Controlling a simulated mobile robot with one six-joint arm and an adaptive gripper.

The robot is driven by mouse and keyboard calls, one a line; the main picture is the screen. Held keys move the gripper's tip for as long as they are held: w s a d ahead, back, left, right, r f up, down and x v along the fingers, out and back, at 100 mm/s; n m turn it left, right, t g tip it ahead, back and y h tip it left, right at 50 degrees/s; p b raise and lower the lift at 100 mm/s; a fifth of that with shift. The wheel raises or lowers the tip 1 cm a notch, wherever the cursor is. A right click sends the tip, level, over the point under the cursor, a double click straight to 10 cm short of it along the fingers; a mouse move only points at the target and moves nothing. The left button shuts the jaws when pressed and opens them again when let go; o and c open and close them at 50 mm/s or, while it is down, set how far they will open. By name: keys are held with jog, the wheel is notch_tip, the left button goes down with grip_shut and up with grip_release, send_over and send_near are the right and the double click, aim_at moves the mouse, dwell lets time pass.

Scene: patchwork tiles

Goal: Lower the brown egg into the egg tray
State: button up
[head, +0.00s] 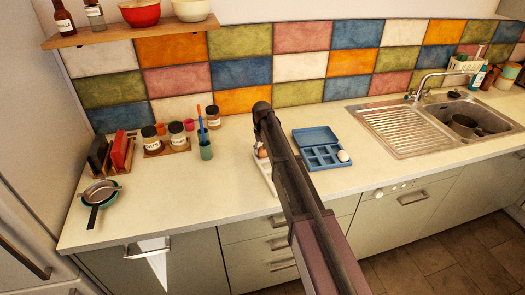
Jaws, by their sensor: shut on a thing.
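The brown egg (262,153) shows as a small brown shape just left of my arm, above a white tray. My gripper (259,146) points down there, mostly hidden behind my own arm, and is shut on the egg. The blue egg tray (308,155) lies open to the right of my arm, with square compartments in front and its raised lid behind. A pale egg (343,156) sits in its right side. The brown egg is left of the egg tray and apart from it. Its exact height is hard to tell.
The white tray (267,180) lies partly under my arm. Left of it stand a green cup (205,151) with utensils, several jars and a pan (99,194). A sink (460,125) with a ribbed drainer lies right. The front counter is clear.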

jog(key=o, duration=0.8)
jog(key=shift+r, duration=0.15)
notch_tip(320, 180, up, 5)
jog(key=p, duration=0.5)
jog(key=s+d, duration=0.6)
jog(key=d, duration=0.1)
jog(key=s+d, duration=0.7)
jog(key=s+d+f, duration=0.1)
jog(key=s+d, duration=0.5)
jog(key=d, duration=0.2)
jog(key=shift+s+d+b, duration=0.1)
jog(key=shift+s+b, duration=0.2)
